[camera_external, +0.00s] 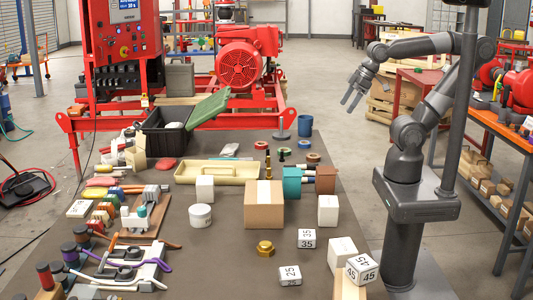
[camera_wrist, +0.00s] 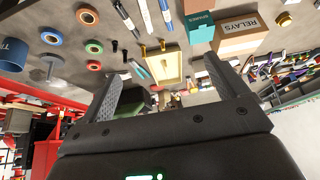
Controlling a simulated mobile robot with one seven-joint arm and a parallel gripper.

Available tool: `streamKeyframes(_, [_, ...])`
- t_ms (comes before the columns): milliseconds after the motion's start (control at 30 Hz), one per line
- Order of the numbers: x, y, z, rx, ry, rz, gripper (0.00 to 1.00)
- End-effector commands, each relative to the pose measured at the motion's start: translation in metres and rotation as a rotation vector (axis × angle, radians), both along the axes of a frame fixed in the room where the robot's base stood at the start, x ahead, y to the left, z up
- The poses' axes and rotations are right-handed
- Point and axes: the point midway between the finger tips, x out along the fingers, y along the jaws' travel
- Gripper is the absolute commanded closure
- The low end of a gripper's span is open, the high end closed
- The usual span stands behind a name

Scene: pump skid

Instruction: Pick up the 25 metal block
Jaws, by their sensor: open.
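The 25 metal block (camera_external: 289,275) is a small white-grey cube marked 25. It lies on the dark table near the front edge, in the external view. I cannot make it out in the wrist view. My gripper (camera_external: 350,100) is raised at the right, well above and behind the block, beyond the table's right side. Its two fingers are apart with nothing between them. In the wrist view the open gripper (camera_wrist: 163,68) points out over the table.
A 35 block (camera_external: 307,238), a brass nut (camera_external: 265,249) and a 45 block (camera_external: 362,268) on a wooden piece (camera_external: 349,289) stand near the 25 block. Tools crowd the left side.

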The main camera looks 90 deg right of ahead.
Motion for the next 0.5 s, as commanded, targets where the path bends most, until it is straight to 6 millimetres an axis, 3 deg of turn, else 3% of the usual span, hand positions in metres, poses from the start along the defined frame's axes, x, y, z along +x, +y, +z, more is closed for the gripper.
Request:
streamKeyframes(133, [0.005,0.003,0.002,-0.001,0.001,0.01,0.09])
streamKeyframes(233, [0.02,0.01,0.007,-0.003,0.008,0.039,0.09])
streamKeyframes(367, [0.054,0.032,0.016,-0.008,0.017,0.108,0.09])
streamKeyframes(500, [0.096,0.066,0.021,-0.014,0.027,0.192,0.09])
